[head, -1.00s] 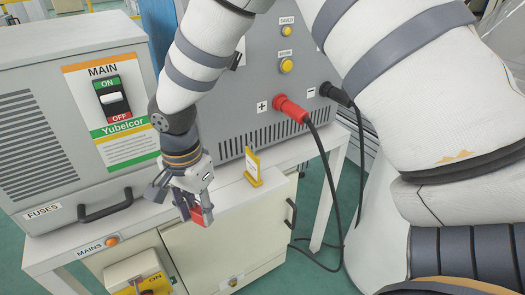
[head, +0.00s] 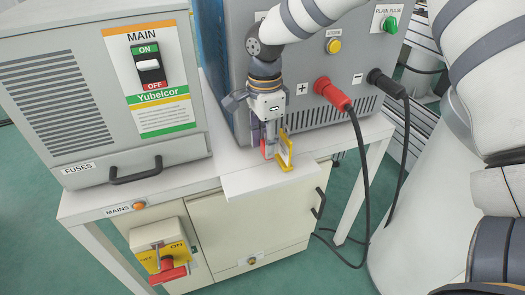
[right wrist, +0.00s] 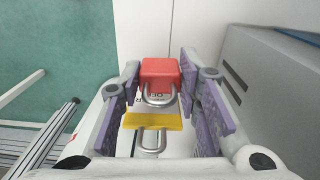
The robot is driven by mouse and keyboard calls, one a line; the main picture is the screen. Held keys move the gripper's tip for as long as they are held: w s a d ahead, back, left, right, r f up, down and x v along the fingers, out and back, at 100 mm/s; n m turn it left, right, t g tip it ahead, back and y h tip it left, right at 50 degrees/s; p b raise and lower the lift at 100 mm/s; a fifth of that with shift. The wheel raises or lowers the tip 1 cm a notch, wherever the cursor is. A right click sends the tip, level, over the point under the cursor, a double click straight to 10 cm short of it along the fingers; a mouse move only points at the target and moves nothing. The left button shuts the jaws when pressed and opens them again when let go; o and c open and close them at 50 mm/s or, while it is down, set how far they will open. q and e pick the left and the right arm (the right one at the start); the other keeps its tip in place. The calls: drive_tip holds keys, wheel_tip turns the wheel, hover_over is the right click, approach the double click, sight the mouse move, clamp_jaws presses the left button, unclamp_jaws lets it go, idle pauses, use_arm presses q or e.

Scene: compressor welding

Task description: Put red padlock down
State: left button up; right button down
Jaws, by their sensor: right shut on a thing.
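My right gripper (head: 267,148) is shut on the red padlock (head: 263,149), pointing down over the table top beside the yellow-edged tag piece (head: 286,152). In the right wrist view the red padlock (right wrist: 160,72) sits between the purple-padded fingers, its metal shackle towards the camera. The yellow piece (right wrist: 152,121) and a metal loop show just below it there. I cannot tell whether the padlock touches the table. My left gripper is not in view.
The grey main switch box (head: 95,100) stands left on the white table (head: 180,178). The grey welding unit (head: 270,75) with red plug (head: 331,94) and black plug (head: 387,83) stands behind. A mains switch with red handle (head: 168,272) is below. Bare table lies between the box and gripper.

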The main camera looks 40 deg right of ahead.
drive_tip(key=f, duration=0.3)
drive_tip(key=shift+w+d+f, duration=0.2)
drive_tip(key=shift+d+f, duration=0.05)
drive_tip(key=shift+f, duration=0.15)
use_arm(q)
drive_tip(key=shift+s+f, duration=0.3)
use_arm(e)
drive_tip(key=shift+r, duration=0.15)
drive_tip(key=c, duration=1.2)
unclamp_jaws()
wheel_tip(320, 180, up, 8)
drive_tip(key=shift+f, duration=0.2)
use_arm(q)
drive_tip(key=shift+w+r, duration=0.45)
